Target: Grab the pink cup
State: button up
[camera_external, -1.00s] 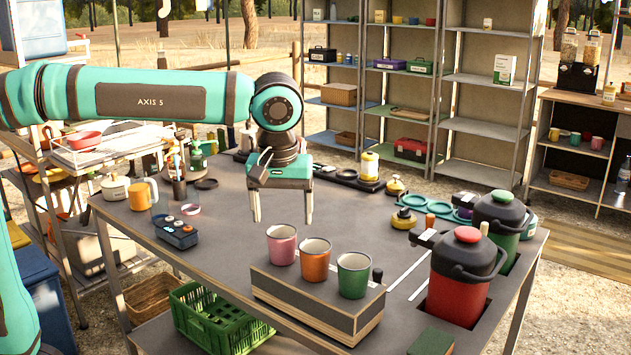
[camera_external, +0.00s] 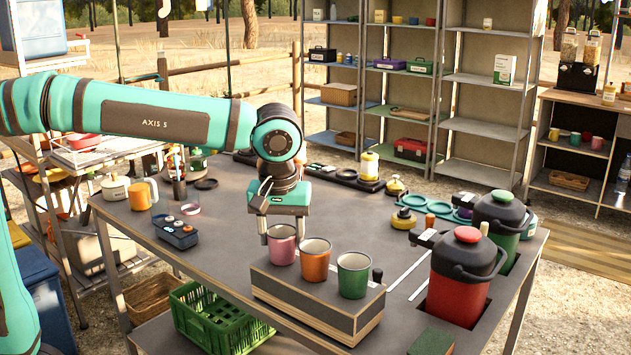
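The pink cup (camera_external: 282,247) stands upright at the left end of a grey-topped wooden holder block (camera_external: 304,303) on the table. An orange cup (camera_external: 315,262) and a green cup (camera_external: 353,275) stand to its right in the same block. My gripper (camera_external: 282,232) points down directly over the pink cup. Its fingers are spread apart, one at the left side of the cup's rim and one at the right. Whether the fingers touch the cup cannot be told.
A red jug (camera_external: 462,280) and a green jug (camera_external: 502,225) stand at the table's right. A green crate (camera_external: 215,318) sits below the front edge. The table behind the cups is mostly clear.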

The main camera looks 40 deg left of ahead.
jog(key=shift+c, duration=1)
jog(key=shift+r, duration=0.1)
